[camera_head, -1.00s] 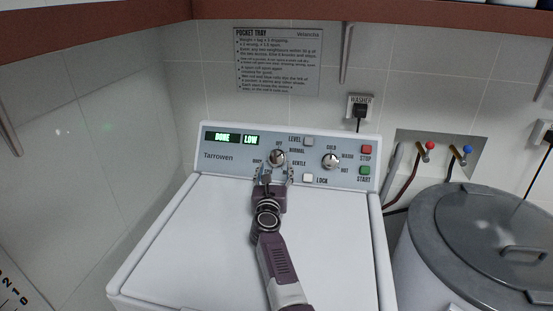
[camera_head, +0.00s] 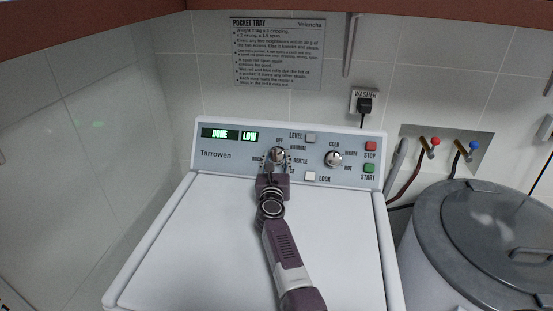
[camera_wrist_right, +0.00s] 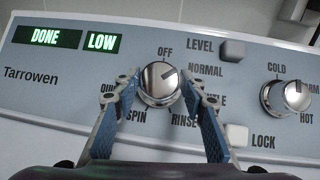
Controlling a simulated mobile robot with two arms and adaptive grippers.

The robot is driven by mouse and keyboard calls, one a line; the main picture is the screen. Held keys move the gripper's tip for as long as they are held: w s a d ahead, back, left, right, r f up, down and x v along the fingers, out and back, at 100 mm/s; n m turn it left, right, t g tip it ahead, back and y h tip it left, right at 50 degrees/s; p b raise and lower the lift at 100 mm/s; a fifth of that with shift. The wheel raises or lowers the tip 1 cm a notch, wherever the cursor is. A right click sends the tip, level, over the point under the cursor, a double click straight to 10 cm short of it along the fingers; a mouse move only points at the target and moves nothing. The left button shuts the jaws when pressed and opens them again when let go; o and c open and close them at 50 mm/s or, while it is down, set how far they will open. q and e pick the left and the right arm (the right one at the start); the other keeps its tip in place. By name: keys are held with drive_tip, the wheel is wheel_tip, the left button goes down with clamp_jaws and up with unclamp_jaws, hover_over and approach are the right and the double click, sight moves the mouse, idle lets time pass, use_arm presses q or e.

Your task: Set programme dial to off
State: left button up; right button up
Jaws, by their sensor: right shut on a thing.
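The programme dial (camera_head: 278,154) is a round silver knob on the washer's control panel, with OFF printed above it. It is larger in the right wrist view (camera_wrist_right: 160,83), where its dark mark points up and to the right, toward NORMAL rather than straight at OFF. My right gripper (camera_head: 278,160) is at the dial, one finger on each side, shut on it. In the right wrist view its blue-sided fingers (camera_wrist_right: 168,88) flank the knob and partly cover the labels beside it. My left gripper is out of view.
Green displays (camera_wrist_right: 72,39) read DONE and LOW. A second knob (camera_head: 333,158), the LEVEL button (camera_head: 311,138), LOCK button (camera_head: 310,176), red STOP (camera_head: 370,146) and green START (camera_head: 369,168) sit close right. A grey lidded bin (camera_head: 430,245) stands right of the washer.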

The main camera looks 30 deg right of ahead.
drive_tip(key=shift+c, duration=0.4)
drive_tip(key=shift+r+n+p, duration=0.1)
drive_tip(key=shift+n+p, duration=0.2)
drive_tip(key=shift+p, duration=0.25)
drive_tip(key=n+y+p, duration=0.2)
drive_tip(key=n+p, duration=0.1)
drive_tip(key=n+y+p, duration=0.2)
drive_tip(key=n+p, duration=0.1)
drive_tip(key=p, duration=0.1)
drive_tip(key=n+y+p, duration=0.2)
drive_tip(key=n+p, duration=0.1)
drive_tip(key=shift+s+d+r+t, duration=0.1)
drive_tip(key=shift+d+r+t, duration=0.2)
drive_tip(key=shift+d+r, duration=0.1)
use_arm(q)
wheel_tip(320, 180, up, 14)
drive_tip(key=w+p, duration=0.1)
drive_tip(key=p, duration=0.2)
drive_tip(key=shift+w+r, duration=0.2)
use_arm(e)
drive_tip(key=shift+f+n+g+y, duration=0.2)
drive_tip(key=shift+n+y, duration=0.35)
drive_tip(key=shift+n, duration=0.3)
drive_tip(key=shift+f+n+g+y, duration=0.1)
drive_tip(key=shift+n+g+y, duration=0.1)
drive_tip(key=shift+n+y, duration=0.5)
drive_tip(key=shift+n, duration=0.25)
